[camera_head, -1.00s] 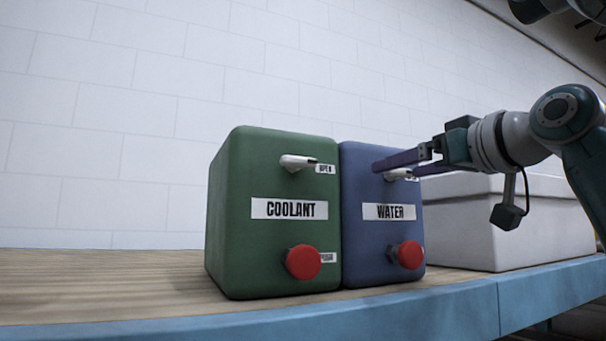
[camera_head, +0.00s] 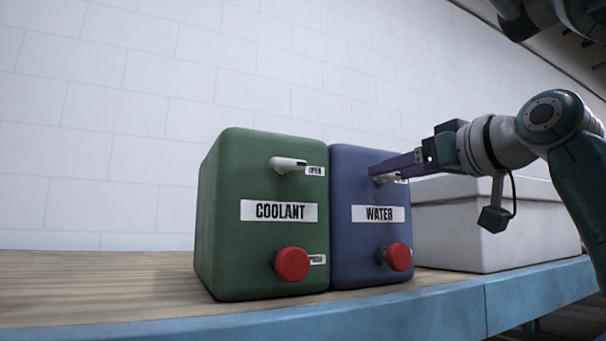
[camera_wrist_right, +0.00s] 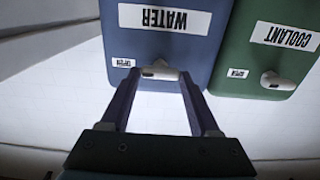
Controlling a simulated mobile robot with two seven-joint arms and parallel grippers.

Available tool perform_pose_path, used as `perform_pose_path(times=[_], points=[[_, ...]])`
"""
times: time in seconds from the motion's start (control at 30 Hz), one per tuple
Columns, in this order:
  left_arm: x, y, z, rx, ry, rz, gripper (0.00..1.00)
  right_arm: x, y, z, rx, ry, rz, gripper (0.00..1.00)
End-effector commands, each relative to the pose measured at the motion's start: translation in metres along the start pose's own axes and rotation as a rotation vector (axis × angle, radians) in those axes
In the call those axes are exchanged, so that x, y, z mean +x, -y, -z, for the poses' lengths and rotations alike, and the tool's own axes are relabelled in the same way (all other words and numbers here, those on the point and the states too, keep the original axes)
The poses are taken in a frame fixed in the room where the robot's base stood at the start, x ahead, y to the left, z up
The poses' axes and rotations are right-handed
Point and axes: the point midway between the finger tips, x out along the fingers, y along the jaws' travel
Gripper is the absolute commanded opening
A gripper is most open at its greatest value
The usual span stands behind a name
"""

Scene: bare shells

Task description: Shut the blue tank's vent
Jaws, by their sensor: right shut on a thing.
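The blue tank (camera_head: 345,240), labelled WATER, stands on the bench against the green tank's right side. A red knob (camera_head: 399,257) sits low on the same face. My right gripper (camera_head: 378,172) reaches in from the right. In the right wrist view its two dark fingers (camera_wrist_right: 158,77) are on either side of the vent lever, shut on it. In the head view the fingers hide part of the lever. My left gripper is out of view.
The green tank (camera_head: 225,225), labelled COOLANT, has a similar pale lever (camera_head: 287,165) and red knob (camera_head: 292,264). A white lidded box (camera_head: 500,235) stands right of the blue tank, below my right arm. The wooden bench (camera_head: 90,290) is clear at left.

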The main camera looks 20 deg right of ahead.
Motion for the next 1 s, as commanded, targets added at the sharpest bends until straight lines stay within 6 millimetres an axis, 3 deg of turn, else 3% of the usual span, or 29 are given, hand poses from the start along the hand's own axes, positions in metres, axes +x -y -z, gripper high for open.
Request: perform_pose_path(times=[0.43,1.0], points=[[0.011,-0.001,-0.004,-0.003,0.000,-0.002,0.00,0.000,0.000,-0.003,-0.109,0.001,-0.002,0.07],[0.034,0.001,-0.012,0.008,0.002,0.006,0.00,0.000,0.001,-0.002,-0.616,0.003,-0.003,0.07]])
